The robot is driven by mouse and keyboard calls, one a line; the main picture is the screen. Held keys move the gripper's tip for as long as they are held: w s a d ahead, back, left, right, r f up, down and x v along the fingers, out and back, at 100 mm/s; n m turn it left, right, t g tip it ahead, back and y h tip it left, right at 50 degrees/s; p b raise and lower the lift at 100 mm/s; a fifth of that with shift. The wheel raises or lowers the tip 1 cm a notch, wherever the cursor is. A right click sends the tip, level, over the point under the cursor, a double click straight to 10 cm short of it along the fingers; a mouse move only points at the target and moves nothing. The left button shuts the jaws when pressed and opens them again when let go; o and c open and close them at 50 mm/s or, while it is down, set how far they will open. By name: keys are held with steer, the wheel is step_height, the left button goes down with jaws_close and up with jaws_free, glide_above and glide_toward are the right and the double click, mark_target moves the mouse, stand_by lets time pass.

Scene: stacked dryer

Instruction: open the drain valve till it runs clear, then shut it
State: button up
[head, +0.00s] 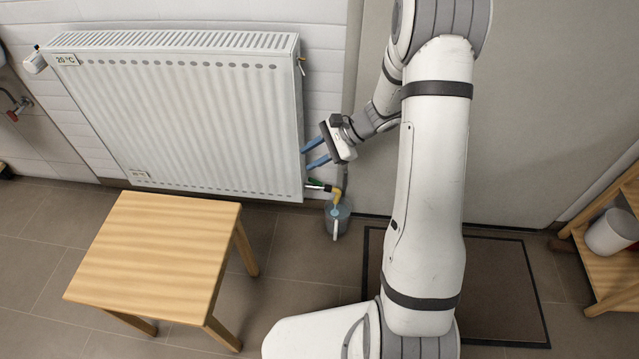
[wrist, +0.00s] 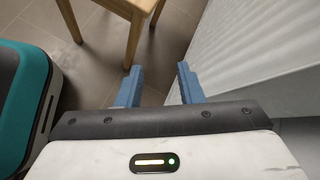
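The drain valve (head: 317,183) sits low at the right end of the white radiator (head: 180,120), with a small green part and a red part showing. A yellow fitting (head: 337,194) is beside it. A bluish see-through container (head: 340,217) stands on the floor below the fitting. Whether any water runs, or how clear it is, I cannot tell. My gripper (head: 305,159) is above the valve, beside the radiator's right end, with its blue fingers apart and nothing between them. In the wrist view the fingers (wrist: 159,72) are also apart and empty; the valve does not show there.
A wooden stool or small table (head: 155,253) stands in front of the radiator; its leg (wrist: 135,38) shows in the wrist view. A dark mat (head: 500,290) lies on the floor. A wooden shelf (head: 608,272) with a white pot (head: 611,233) is at the right.

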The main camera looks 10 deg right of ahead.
steer(key=w+d+f+m+t+y+b, duration=0.1)
steer(key=w+d+f+m+t, duration=0.15)
steer(key=f, duration=0.35)
steer(key=w+d+f+m+t+b, duration=0.1)
steer(key=w+f+m, duration=0.3)
steer(key=f, duration=0.3)
steer(key=m+t+h+b, duration=0.1)
steer(key=m+t+b, duration=0.1)
steer(key=m+t, duration=0.3)
glide_toward(316, 181)
steer(key=w+a, duration=0.1)
steer(key=shift+m+g, duration=0.35)
steer(key=shift+m, duration=0.1)
steer(key=b+x, duration=0.2)
steer(key=x, duration=0.4)
steer(key=shift+f, duration=0.2)
steer(key=shift+w+a+f, duration=0.15)
steer(key=shift+w+a, duration=0.35)
steer(key=shift+c, duration=0.4)
jaws_close()
